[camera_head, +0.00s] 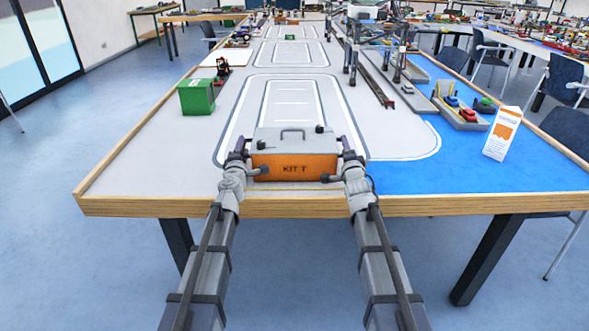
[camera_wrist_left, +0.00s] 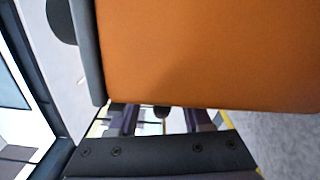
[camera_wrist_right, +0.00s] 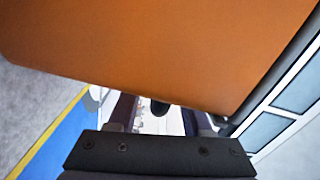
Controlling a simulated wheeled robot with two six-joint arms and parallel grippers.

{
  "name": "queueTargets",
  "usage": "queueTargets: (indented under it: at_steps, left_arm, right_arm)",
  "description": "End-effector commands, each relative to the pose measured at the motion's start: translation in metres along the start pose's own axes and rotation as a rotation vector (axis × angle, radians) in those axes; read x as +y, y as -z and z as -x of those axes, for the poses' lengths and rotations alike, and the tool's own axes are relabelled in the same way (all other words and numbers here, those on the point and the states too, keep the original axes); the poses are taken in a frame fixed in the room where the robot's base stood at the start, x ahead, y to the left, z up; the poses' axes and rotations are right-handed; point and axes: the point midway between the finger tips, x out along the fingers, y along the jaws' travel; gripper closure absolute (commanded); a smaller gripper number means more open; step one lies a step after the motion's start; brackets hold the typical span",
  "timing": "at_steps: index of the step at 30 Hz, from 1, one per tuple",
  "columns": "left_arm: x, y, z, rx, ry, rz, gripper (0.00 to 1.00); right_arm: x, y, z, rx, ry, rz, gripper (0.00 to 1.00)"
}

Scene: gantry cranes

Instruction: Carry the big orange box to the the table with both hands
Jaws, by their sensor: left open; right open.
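The big orange box (camera_head: 294,166) has a grey lid with a handle and dark lettering on its front. It sits at the near edge of the table (camera_head: 150,206), between my two grippers. My left gripper (camera_head: 240,152) is open at the box's left side. My right gripper (camera_head: 349,152) is open at its right side. The box's orange side fills much of the left wrist view (camera_wrist_left: 200,50) and of the right wrist view (camera_wrist_right: 160,45). Whether the fingers touch the box cannot be told.
A green box (camera_head: 196,97) stands on the table to the left. A white and orange carton (camera_head: 502,134) stands on the blue area at the right. Small model vehicles (camera_head: 468,114) sit behind it. The tabletop just left of the orange box is clear.

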Motion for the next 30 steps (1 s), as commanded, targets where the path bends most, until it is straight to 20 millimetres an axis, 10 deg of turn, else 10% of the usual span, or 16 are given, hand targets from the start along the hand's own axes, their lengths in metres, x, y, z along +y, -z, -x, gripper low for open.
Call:
queueTargets:
  at_steps: [30]
  left_arm:
    - [0.0, 0.0, 0.121, 0.0, 0.0, 0.0, 0.51]
  right_arm:
    - [0.0, 0.0, 0.001, 0.0, 0.0, 0.0, 0.5]
